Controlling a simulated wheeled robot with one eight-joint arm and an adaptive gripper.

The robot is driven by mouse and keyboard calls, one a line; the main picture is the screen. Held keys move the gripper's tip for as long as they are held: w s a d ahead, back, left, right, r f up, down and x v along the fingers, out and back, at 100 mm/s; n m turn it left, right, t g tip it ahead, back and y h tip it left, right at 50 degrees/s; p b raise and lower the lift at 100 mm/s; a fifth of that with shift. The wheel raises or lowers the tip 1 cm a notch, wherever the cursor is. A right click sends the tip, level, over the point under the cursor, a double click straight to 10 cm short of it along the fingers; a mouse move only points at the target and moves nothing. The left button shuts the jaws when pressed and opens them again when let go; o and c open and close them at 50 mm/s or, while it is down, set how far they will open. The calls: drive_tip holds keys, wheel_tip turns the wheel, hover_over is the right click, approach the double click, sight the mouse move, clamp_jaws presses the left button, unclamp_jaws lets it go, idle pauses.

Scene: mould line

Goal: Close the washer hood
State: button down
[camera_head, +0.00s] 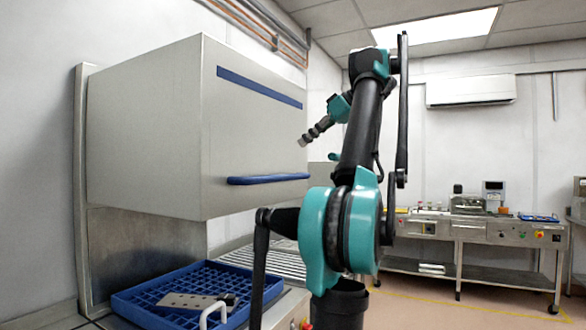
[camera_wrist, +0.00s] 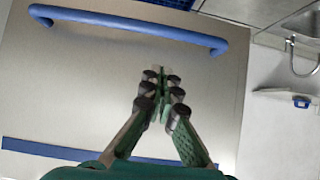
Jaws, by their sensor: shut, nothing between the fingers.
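The washer hood (camera_head: 150,130) is a large brushed-metal box at the left of the head view. It is raised, with an open gap between it and the washer bed below. A blue bar handle (camera_head: 268,179) runs along the lower edge of its front, and a blue stripe (camera_head: 258,87) lies higher up. My gripper (camera_head: 302,143) is shut and empty in front of the hood's right side, above the handle's level. In the wrist view, my gripper (camera_wrist: 162,72) shows over the hood front (camera_wrist: 80,95), apart from the handle (camera_wrist: 130,28).
A blue basket (camera_head: 130,305) holding a metal plate (camera_head: 190,300) sits under the hood. A roller conveyor (camera_head: 255,258) lies behind it. A steel bench (camera_head: 480,232) with devices stands at the far right. Open floor (camera_head: 430,310) lies between.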

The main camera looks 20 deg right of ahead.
drive_tip(key=d+f+x, duration=0.1)
drive_tip(key=x, duration=1)
drive_tip(key=shift+f, duration=0.4)
drive_tip(key=shift+a, duration=0.1)
wheel_tip(320, 180, down, 43)
drive_tip(key=shift+r, duration=0.1)
idle(0.4)
